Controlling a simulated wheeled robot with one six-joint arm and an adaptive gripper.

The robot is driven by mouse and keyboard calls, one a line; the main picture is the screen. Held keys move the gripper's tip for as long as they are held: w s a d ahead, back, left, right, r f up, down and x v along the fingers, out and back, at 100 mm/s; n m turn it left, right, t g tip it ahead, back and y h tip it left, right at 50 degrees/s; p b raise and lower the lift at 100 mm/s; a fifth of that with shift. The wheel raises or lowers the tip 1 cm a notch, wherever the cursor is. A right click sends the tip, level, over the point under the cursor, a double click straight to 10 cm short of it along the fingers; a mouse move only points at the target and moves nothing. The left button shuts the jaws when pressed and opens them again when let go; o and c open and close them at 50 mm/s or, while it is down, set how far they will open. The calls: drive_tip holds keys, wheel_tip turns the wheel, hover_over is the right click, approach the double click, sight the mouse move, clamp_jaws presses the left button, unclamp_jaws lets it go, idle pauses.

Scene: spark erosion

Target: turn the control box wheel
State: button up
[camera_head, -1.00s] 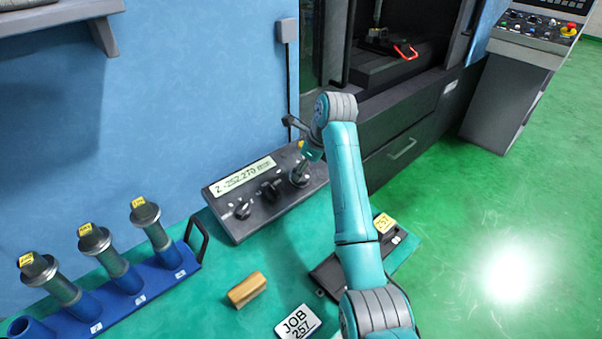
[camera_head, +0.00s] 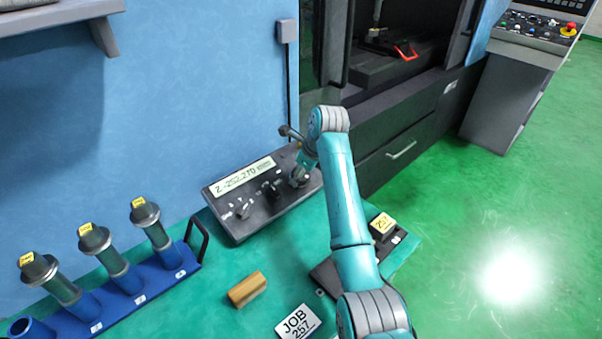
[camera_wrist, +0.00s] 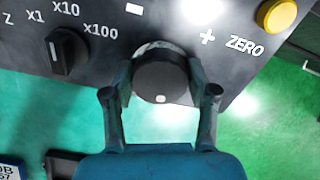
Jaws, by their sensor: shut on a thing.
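The control box (camera_head: 238,223) stands on the green bench against the blue wall, with a lit display (camera_head: 243,175) reading Z -252.270. Its dark round wheel (camera_wrist: 161,80) fills the middle of the wrist view, with a pale dot near its lower edge. My gripper (camera_wrist: 160,92) has one finger on each side of the wheel and is shut on it. In the head view my gripper (camera_head: 300,176) is at the right part of the box, where the wheel is partly hidden.
A selector knob (camera_wrist: 68,54) marked x1, x10, x100 is left of the wheel. A yellow button (camera_wrist: 277,15) is at upper right, by ZERO. A blue rack (camera_head: 130,301) with several cylindrical holders, a wooden block (camera_head: 247,289) and a JOB 257 card (camera_head: 298,324) are on the bench.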

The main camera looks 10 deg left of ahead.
drive_tip(key=shift+f+n, duration=0.15)
drive_tip(key=shift+n, duration=0.25)
drive_tip(key=n, duration=0.4)
drive_tip(key=shift+s+n, duration=0.1)
drive_tip(key=shift+n, duration=0.2)
drive_tip(key=n, duration=0.5)
drive_tip(key=shift+s+f, duration=0.1)
drive_tip(key=n, duration=0.5)
drive_tip(key=shift+n, duration=0.4)
drive_tip(key=n, duration=0.5)
drive_tip(key=shift+d+f+n, duration=0.1)
drive_tip(key=shift+d+n, duration=0.05)
drive_tip(key=shift+n, duration=0.15)
drive_tip(key=o, duration=1.1)
drive_tip(key=shift+o, duration=0.2)
